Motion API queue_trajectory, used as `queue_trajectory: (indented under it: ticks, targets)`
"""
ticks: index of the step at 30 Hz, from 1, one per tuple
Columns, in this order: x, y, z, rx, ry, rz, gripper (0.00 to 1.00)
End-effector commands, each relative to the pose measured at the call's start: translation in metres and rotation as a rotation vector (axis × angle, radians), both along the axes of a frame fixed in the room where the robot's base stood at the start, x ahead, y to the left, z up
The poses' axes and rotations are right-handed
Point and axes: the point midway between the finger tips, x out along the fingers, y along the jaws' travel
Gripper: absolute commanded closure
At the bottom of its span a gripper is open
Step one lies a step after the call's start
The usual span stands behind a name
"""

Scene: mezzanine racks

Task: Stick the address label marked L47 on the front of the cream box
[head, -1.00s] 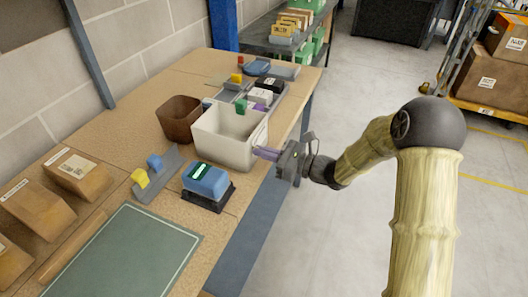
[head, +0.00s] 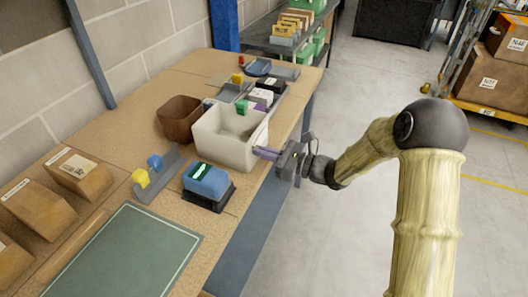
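The cream box (head: 212,149) is open at the top and stands upright on the workbench, close to its right edge. My gripper (head: 259,152) is at the box's right-hand side, with its purplish fingers pointing at that wall. The fingertips are very close to the wall; I cannot tell whether they touch it. The gap between the fingers is too small to make out, so open or shut is unclear. A pale patch shows on the box's wall above the fingers, but I cannot tell whether it is a label. No L47 marking is readable.
A blue device (head: 206,181) on a black base stands in front of the box. A brown bin (head: 178,118) is beside it at the left. A grey tray (head: 160,180) holds yellow and blue pieces. A green mat (head: 125,252) lies nearer.

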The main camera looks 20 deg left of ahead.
Motion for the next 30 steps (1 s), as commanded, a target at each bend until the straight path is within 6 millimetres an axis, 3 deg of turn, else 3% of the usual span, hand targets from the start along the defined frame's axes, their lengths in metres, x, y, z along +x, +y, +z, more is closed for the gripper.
queue_trajectory:
  ticks: [13,18,23,26,30]
  targets:
    - [-0.0003,0.0017,0.0013,0.003,-0.002,0.002,1.00]
    - [-0.0001,0.0014,0.0011,0.002,-0.002,0.001,0.72]
    - [0.0000,0.0010,0.0008,0.002,-0.001,0.001,0.72]
    - [0.0000,0.0009,0.0006,0.002,-0.001,0.001,0.58]
    - [0.0000,0.0007,0.0005,0.001,-0.001,0.000,0.58]
